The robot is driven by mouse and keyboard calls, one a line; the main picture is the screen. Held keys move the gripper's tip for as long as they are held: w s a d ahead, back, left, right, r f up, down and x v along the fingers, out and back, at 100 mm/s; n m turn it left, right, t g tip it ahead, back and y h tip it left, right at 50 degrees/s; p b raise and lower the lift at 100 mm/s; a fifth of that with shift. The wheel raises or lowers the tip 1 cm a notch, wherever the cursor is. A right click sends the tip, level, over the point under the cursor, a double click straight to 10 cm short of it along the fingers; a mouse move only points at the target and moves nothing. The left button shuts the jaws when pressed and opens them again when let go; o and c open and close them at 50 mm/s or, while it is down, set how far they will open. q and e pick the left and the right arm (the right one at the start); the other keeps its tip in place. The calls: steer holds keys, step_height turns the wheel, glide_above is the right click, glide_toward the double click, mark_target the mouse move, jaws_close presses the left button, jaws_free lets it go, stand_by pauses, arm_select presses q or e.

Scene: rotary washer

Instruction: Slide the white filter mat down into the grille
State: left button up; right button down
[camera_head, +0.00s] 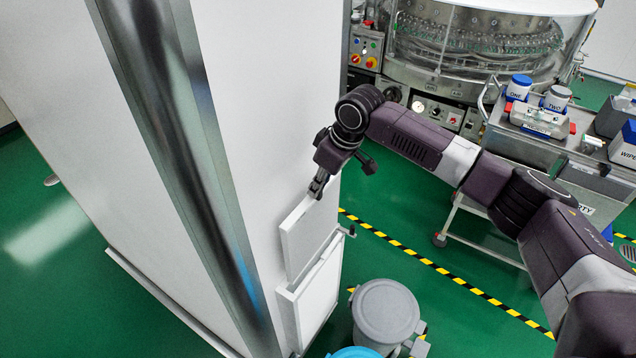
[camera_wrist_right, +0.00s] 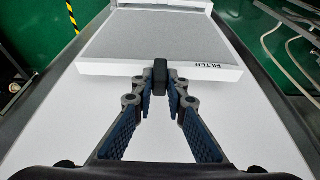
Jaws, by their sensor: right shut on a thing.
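The white filter mat (camera_head: 306,238) stands upright against the white wall panel in the head view. Its lower edge is at the top of the grille (camera_head: 318,300), a white box-like holder low on the panel. I cannot tell how deep the mat reaches into it. In the right wrist view the fingers (camera_wrist_right: 160,85) close on a dark tab in the middle of the edge of the mat (camera_wrist_right: 155,38), which is marked FILTER. My left gripper is not in view.
A grey lidded bin (camera_head: 385,312) stands on the green floor right of the grille, with a blue lid (camera_head: 355,352) below it. A steel trolley (camera_head: 560,150) with jars and boxes and the round washer (camera_head: 480,45) are behind. Black-yellow tape (camera_head: 440,270) crosses the floor.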

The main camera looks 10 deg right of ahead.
mark_target(317, 215)
steer(key=shift+f, duration=0.2)
steer(key=shift+f, duration=1.35)
steer(key=shift+f+b, duration=0.45)
steer(key=shift+f, duration=1.15)
steer(key=shift+f+b, duration=0.65)
steer(key=shift+f, duration=1.3)
steer(key=shift+f, duration=0.1)
